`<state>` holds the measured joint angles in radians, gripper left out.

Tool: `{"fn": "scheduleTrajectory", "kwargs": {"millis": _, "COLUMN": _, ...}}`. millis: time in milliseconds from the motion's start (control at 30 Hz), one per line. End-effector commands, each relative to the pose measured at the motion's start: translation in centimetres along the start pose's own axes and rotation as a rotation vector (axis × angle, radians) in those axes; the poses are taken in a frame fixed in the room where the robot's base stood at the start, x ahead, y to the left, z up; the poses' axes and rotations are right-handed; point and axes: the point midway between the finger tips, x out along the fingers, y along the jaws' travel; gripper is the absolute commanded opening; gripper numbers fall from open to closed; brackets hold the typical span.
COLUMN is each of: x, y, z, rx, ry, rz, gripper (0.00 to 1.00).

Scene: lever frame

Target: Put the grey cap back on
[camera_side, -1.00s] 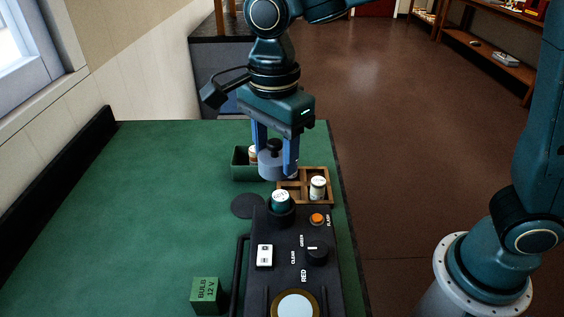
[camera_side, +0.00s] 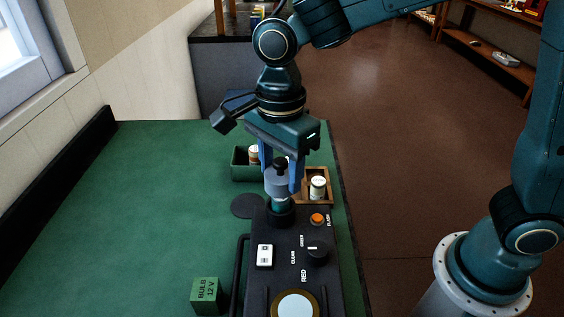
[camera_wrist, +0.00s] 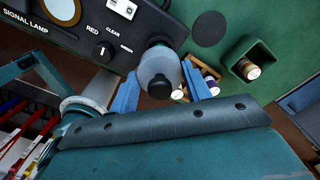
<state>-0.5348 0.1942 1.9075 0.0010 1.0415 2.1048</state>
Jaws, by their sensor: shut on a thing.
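My gripper (camera_side: 282,187) is shut on the grey cap (camera_side: 277,184), a grey cylinder with a black knob on top. The cap is upright between the blue fingers, directly above the round black socket (camera_side: 281,216) at the far end of the black signal lamp. A teal band of the cell (camera_side: 280,204) shows between cap and socket rim; I cannot tell whether the cap touches it. In the wrist view the cap (camera_wrist: 158,68) with its knob toward me covers the socket opening, with a finger on each side.
The lamp body (camera_side: 264,290) has a handle, a white switch, a knob and an orange button (camera_side: 317,219). A wooden tray (camera_side: 328,188) with a white cell and a green bin (camera_side: 239,167) stand behind. A black disc (camera_side: 246,206) and green bulb box (camera_side: 205,294) lie left.

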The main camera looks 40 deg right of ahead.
Motion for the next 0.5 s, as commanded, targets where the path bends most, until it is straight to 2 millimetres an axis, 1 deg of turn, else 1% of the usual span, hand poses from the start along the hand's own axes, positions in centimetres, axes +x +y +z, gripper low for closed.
{"fn": "scheduleTrajectory", "kwargs": {"millis": 300, "x": 2.2, "y": 0.0, "z": 0.0, "rx": 0.0, "ry": 0.0, "rz": 0.001, "gripper": 0.26}}
{"fn": "scheduleTrajectory", "kwargs": {"millis": 500, "x": 3.2, "y": 0.0, "z": 0.0, "rx": 0.0, "ry": 0.0, "rz": 0.0, "gripper": 0.26}}
